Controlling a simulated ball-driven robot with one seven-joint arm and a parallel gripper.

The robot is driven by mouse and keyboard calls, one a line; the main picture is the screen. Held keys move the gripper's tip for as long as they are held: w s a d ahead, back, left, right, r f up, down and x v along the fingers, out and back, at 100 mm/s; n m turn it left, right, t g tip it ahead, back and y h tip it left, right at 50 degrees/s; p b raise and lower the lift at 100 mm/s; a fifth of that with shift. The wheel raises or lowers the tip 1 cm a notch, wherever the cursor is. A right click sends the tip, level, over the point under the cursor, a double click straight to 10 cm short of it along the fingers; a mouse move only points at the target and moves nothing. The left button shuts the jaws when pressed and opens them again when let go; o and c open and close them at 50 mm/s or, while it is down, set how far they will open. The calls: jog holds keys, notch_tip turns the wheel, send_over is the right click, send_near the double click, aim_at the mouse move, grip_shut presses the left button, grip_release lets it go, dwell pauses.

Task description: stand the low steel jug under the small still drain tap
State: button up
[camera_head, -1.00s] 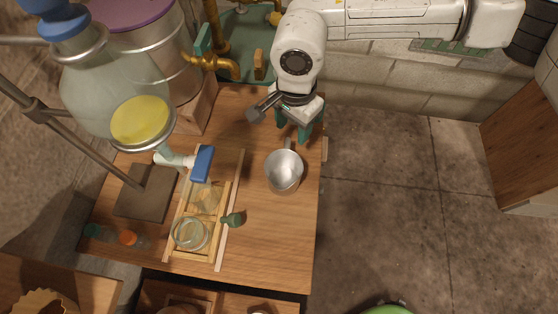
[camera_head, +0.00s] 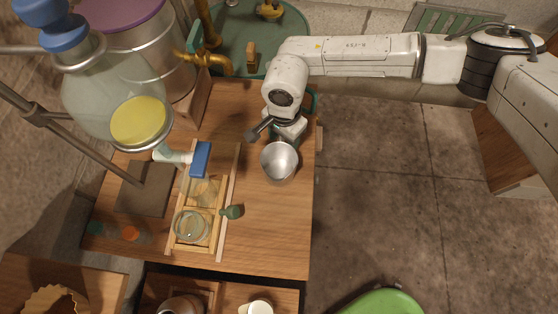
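The low steel jug (camera_head: 279,163) stands on the wooden bench near its right edge, with its open mouth facing up. My gripper (camera_head: 287,136) is right at the jug's far side, where its handle is now hidden. The gripper hides its own fingertips, so I cannot tell whether they are apart or closed on the handle. A brass tap (camera_head: 207,62) sticks out from the steel drum (camera_head: 150,45) at the back left, over the bench's far edge. Another tap with a blue handle (camera_head: 201,159) sits under the glass flask (camera_head: 100,95).
A wooden rack (camera_head: 205,190) with a glass jar (camera_head: 190,228) stands left of the jug, with a small green bottle (camera_head: 232,212) at its side. A stand base (camera_head: 145,190) is further left. The bench is bare in front of the jug.

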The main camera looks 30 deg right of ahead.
grip_shut()
dwell(0.4)
dwell(0.4)
